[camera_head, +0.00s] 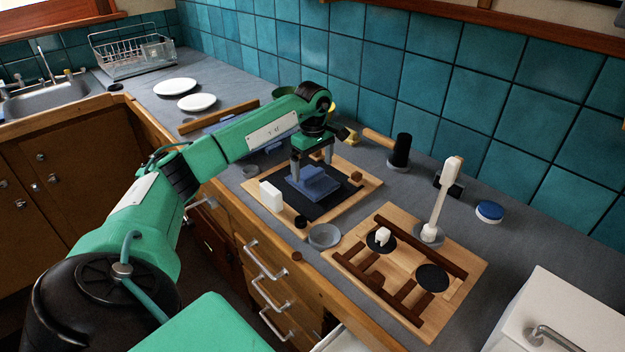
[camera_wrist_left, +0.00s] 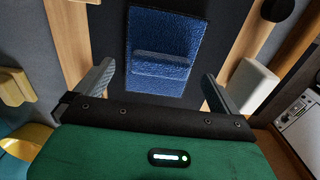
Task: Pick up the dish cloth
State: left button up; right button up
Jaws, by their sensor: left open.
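The blue dish cloth (camera_head: 318,186) lies on a dark mat (camera_head: 326,207) set on a wooden board (camera_head: 369,191). The cloth has a raised fold across its middle. In the left wrist view the cloth (camera_wrist_left: 163,26) shows ahead, with the raised fold lying between the fingers' lines. My left gripper (camera_head: 312,168) is open and empty, pointing down just over the cloth. Its two fingers also show in the wrist view (camera_wrist_left: 157,74), one on each side of the fold. I cannot tell whether the fingertips touch the cloth. My right gripper is not in view.
A white block (camera_head: 271,195) stands on the board left of the cloth. A grey bowl (camera_head: 324,236) sits in front. A second wooden board (camera_head: 449,299) with a white brush (camera_head: 442,205) is to the right. Teal tiles (camera_head: 425,75) rise behind the counter.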

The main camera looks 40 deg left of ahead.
aim_at(313, 173)
pick_arm(q)
notch_tip(313, 173, down, 3)
jog(key=shift+f+p, duration=0.1)
jog(key=shift+p, duration=0.35)
jog(key=shift+f, duration=0.3)
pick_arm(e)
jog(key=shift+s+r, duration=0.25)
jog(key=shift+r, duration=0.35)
pick_arm(q)
jog(key=shift+c, duration=0.4)
jog(key=c, duration=0.6)
jog(key=shift+c, duration=0.2)
jog(key=shift+r, duration=0.2)
